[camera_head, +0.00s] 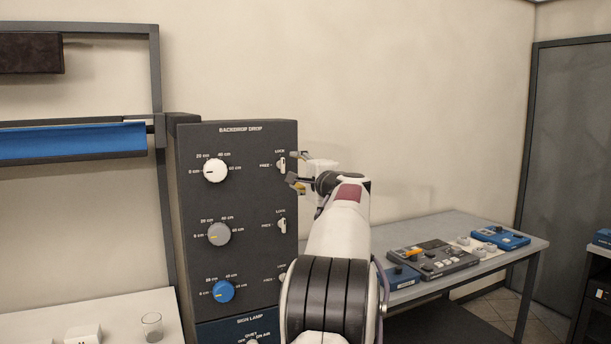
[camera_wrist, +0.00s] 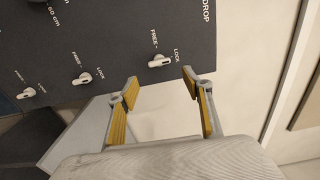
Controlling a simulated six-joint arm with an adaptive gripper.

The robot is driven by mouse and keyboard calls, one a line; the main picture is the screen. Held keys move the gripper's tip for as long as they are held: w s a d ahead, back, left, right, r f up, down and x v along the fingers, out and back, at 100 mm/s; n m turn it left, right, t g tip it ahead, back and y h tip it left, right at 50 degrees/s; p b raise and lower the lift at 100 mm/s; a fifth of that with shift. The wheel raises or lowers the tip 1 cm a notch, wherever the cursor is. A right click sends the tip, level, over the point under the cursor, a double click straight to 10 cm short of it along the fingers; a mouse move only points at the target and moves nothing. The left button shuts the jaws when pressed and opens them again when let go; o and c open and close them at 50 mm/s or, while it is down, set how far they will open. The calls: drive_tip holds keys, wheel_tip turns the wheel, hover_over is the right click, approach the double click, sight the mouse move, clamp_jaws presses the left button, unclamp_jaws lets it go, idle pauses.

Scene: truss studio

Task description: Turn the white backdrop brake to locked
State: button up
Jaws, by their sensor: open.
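The white backdrop brake (camera_head: 281,165) is a small white lever on the dark panel (camera_head: 235,205), in the top row right of the white knob (camera_head: 215,170). LOCK is printed above it and FREE to its left. I cannot tell surely which mark it points at. It also shows in the wrist view (camera_wrist: 160,62), just beyond the gap between my fingertips. My gripper (camera_head: 293,167) is open and empty in front of the panel's right edge, its two yellow-padded fingers (camera_wrist: 161,80) spread either side of the lever. No touch shows.
Below are the grey knob (camera_head: 219,234) and blue knob (camera_head: 223,291), each with its own white brake lever; the middle one (camera_head: 282,226) shows clearly. A grey table (camera_head: 450,230) with control boxes stands at right.

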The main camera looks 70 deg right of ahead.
drive_tip(key=shift+v, duration=2.45)
